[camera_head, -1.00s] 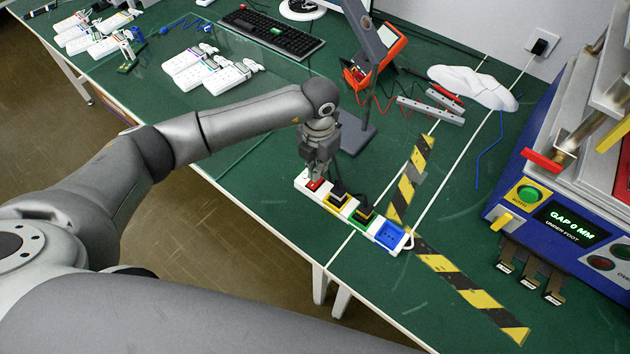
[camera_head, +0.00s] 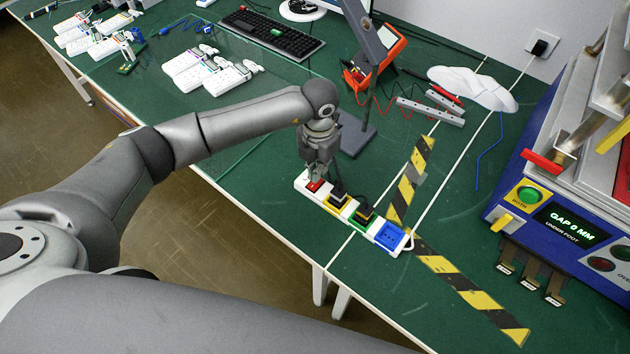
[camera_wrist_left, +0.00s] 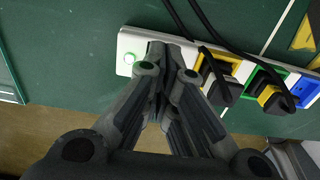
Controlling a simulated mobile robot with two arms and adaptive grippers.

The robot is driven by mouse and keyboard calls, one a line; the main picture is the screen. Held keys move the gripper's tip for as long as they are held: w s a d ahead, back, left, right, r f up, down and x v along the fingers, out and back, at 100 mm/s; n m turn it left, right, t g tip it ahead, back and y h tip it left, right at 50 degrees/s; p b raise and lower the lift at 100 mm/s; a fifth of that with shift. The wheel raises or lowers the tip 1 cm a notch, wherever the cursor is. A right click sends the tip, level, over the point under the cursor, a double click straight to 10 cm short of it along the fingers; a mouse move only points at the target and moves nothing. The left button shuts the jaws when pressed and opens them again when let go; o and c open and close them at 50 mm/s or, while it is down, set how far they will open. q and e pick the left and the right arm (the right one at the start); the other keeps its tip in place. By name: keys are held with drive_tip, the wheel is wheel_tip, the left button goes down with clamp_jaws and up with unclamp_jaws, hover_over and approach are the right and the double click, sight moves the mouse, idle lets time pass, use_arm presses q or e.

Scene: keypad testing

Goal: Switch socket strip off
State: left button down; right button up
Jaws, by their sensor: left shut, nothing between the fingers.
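The white socket strip (camera_head: 374,231) lies near the table's front edge, with a red switch (camera_head: 315,187) at its far-left end and yellow, green and blue sockets along it. Black plugs sit in the yellow and green sockets. My left gripper (camera_head: 317,177) is shut and empty, pointing down at the switch end. In the wrist view its fingertips (camera_wrist_left: 172,48) cover the red switch. I cannot tell if they touch it. My right gripper is not in view.
A lamp stand (camera_head: 358,135) stands just behind the gripper. Black plug cables (camera_wrist_left: 222,38) run close beside the fingers. A blue press machine (camera_head: 530,215) stands at the right. White strips (camera_head: 228,76) and a keyboard (camera_head: 272,34) lie farther back.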

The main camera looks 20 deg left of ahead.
use_arm(q)
drive_tip(key=shift+f+b, duration=1.05)
drive_tip(key=shift+f, duration=0.2)
idle(0.6)
drive_tip(key=shift+s, duration=0.1)
drive_tip(key=shift+r+p, duration=0.6)
drive_tip(key=shift+r, duration=0.15)
drive_tip(key=shift+r+p, duration=1.65)
drive_tip(key=shift+r, duration=1.2)
drive_tip(key=shift+f, duration=0.1)
